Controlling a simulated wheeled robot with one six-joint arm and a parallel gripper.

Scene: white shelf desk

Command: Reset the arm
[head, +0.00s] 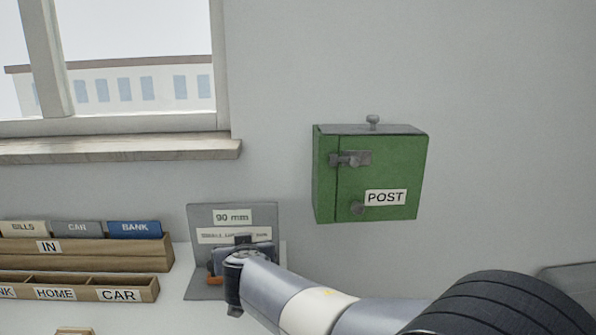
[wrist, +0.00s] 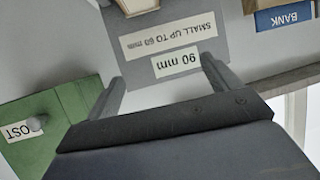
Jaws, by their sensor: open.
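My arm reaches in from the lower right in the head view, and my gripper (wrist: 160,85) is in front of the grey size-gauge board (head: 203,222). In the wrist view its two fingers stand apart with nothing between them. The board (wrist: 195,25) fills the space beyond the fingers, with labels "90 mm" and "SMALL UP TO 60 mm" appearing upside down. In the head view my wrist hides the lower middle of the board, and the fingertips cannot be made out.
A green POST box (head: 375,175) with a latch hangs on the wall to the right. A wooden IN rack (head: 100,250) with BILLS, CAR and BANK dividers and a lower tray (head: 145,290) stand at left. A window sill (head: 120,150) juts out above. Wall between board and box is clear.

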